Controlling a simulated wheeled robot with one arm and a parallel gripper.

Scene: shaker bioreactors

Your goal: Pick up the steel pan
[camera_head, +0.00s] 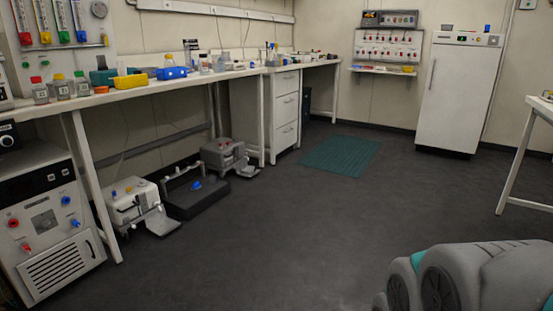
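I cannot make out a steel pan for certain in the head view. A white device (130,199) with a grey plate at its front stands on the floor under the left bench. A similar grey device (222,154) stands farther back, also with a plate at its front. Either plate may be metal, but they are too small to tell. Part of my arm (480,280) shows at the lower right, grey with teal parts. My gripper is out of view.
A black tray-like box (192,194) lies between the two devices. The long bench (140,91) holds bottles and coloured containers. A white fridge (459,95) stands at the back, a white table leg (515,165) at right. The dark floor (280,220) and green mat (341,156) are clear.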

